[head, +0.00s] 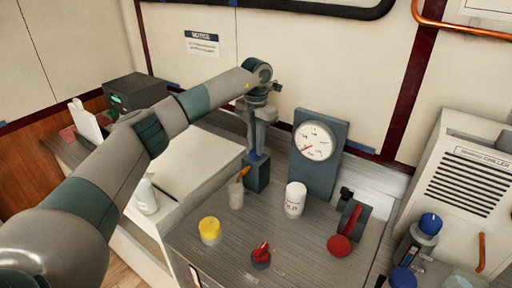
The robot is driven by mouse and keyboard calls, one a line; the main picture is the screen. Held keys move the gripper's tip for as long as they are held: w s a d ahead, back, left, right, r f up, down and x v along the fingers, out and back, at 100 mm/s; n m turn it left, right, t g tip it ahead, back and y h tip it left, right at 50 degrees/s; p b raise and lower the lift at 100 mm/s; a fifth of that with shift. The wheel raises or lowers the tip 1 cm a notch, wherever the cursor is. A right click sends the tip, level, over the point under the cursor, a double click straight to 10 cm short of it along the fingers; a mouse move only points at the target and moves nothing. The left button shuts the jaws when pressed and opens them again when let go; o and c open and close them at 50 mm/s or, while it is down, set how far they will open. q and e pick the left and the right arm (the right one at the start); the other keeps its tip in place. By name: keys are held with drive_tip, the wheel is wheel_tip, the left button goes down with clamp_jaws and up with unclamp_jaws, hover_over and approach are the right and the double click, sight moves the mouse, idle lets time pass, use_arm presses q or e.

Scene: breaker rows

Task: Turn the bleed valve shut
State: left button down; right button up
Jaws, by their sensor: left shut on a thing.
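My left arm reaches in from the left, and its gripper (257,152) points down over a dark blue-grey block (257,177) on the grey worktop. The fingers are shut on a small blue part at the top of this block, which looks like the valve handle; the fingers hide most of it. I cannot read a label that names it the bleed valve. A round white gauge (315,141) with a red needle is on an upright blue-grey panel (312,180) just right of the gripper. My right gripper is not in view.
A yellow-capped jar (210,230), a red knob (261,255) and a red-handled switch (344,235) are nearer. A white chiller (465,175) is at right.

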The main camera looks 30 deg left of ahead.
use_arm(q)
drive_tip(key=shift+r+n, duration=0.1)
drive_tip(key=shift+n, duration=0.3)
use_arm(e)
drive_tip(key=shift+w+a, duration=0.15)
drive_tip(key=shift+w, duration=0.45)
use_arm(q)
drive_tip(key=c, duration=1.8)
unclamp_jaws()
drive_tip(key=shift+o, duration=0.2)
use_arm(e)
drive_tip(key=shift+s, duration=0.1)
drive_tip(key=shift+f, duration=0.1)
